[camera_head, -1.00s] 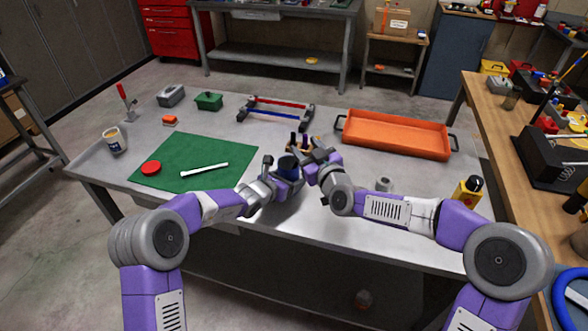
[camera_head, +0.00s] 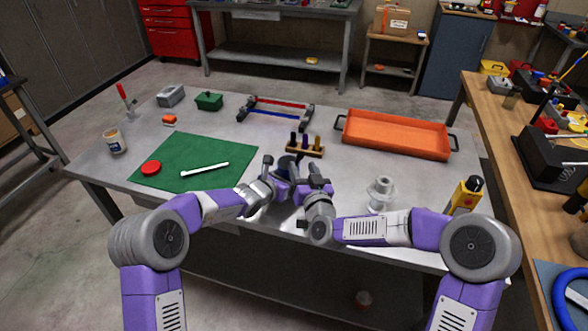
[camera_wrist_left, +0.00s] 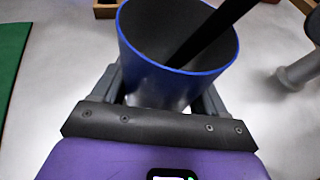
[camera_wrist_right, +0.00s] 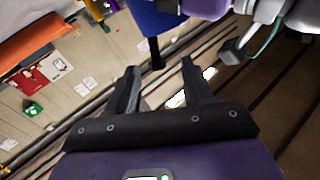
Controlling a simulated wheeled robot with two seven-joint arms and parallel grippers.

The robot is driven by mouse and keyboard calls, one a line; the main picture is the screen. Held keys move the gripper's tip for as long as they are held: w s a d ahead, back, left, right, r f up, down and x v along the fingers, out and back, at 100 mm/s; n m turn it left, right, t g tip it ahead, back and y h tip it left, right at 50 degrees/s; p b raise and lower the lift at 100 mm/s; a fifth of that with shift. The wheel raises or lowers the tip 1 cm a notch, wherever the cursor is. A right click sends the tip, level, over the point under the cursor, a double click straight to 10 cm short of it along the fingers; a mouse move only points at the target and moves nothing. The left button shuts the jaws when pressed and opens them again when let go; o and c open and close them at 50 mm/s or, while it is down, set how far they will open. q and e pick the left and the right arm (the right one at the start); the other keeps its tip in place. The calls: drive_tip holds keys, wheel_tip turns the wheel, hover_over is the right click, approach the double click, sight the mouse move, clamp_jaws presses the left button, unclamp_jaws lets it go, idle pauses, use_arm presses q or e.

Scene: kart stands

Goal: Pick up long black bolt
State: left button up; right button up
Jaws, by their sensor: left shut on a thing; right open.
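My left gripper (camera_wrist_left: 165,100) is shut on a dark blue cup (camera_wrist_left: 178,78) with a bright blue rim. A long black rod (camera_wrist_left: 212,32), which looks like the long black bolt, slants out of the cup's mouth in the left wrist view. The cup (camera_head: 286,165) is small and partly hidden by my grippers in the head view. My right gripper (camera_wrist_right: 160,85) is open and empty. In the right wrist view the black rod (camera_wrist_right: 155,52) shows just beyond its fingertips, beside the blue cup (camera_wrist_right: 150,15). The rod's lower end is hidden inside the cup.
A wooden rack (camera_head: 306,151) with several dark and yellow pegs stands just behind my grippers. An orange tray (camera_head: 396,135) is at the back right. A grey stepped part (camera_head: 380,194) and a yellow bottle (camera_head: 465,195) stand at the right. A green mat (camera_head: 190,160) lies at the left.

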sight(300, 153)
drive_tip(key=shift+d+r+x, duration=0.1)
drive_tip(key=shift+d+x, duration=0.05)
drive_tip(key=shift+x, duration=1.25)
drive_tip(key=shift+d+r+x, duration=0.1)
drive_tip(key=shift+d+x, duration=0.1)
drive_tip(key=shift+x, duration=1.2)
drive_tip(key=shift+w, duration=0.1)
clamp_jaws()
